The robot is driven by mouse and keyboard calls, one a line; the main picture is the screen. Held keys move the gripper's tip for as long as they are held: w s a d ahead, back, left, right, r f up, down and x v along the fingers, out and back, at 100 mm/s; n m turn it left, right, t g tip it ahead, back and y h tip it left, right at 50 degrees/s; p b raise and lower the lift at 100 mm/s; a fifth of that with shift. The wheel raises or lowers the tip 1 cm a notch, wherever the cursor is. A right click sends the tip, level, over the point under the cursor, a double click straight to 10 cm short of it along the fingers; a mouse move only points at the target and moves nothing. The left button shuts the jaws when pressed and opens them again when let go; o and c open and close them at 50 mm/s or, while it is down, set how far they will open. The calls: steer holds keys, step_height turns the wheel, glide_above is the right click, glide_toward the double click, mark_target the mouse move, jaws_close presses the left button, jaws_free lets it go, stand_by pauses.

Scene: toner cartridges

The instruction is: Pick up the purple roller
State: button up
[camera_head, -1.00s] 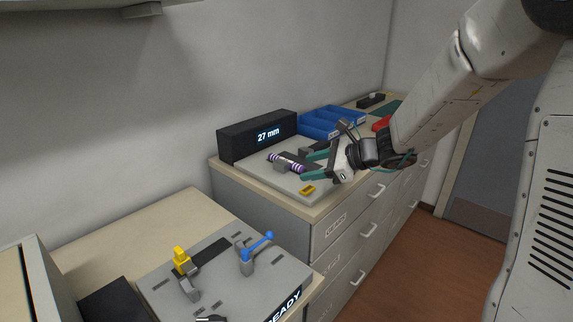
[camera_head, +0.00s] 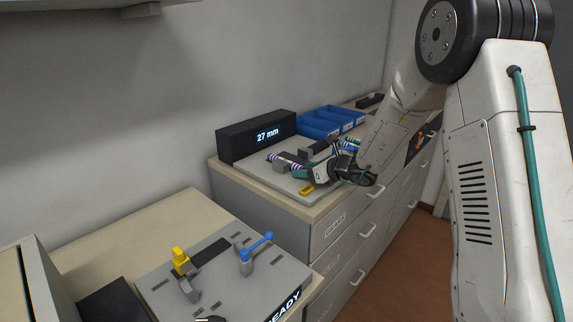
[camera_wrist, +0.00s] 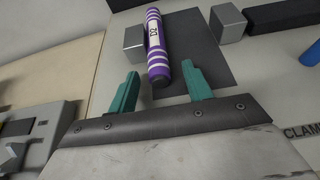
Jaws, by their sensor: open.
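The purple roller (camera_wrist: 157,45) has white bands and a white label, and lies on a dark patch (camera_wrist: 195,60) of the grey measuring plate in the wrist view. In the head view the roller (camera_head: 273,158) shows in front of the black display box, partly covered at its right by my gripper. My gripper (camera_wrist: 163,86) is open, its two teal fingers apart. The roller's near end lies between and just beyond the fingertips in the picture; I cannot tell the height gap. In the head view my gripper (camera_head: 303,173) is beside the roller's right end.
A grey metal block (camera_wrist: 134,43) stands close left of the roller and another (camera_wrist: 228,21) to its right. The black display box (camera_head: 257,137) reads 27 mm. A blue tray (camera_head: 331,120) is behind. A yellow piece (camera_head: 306,190) lies at the plate's front.

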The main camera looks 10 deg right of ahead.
steer(key=shift+a, duration=0.1)
jaws_close()
steer(key=shift+r, duration=0.1)
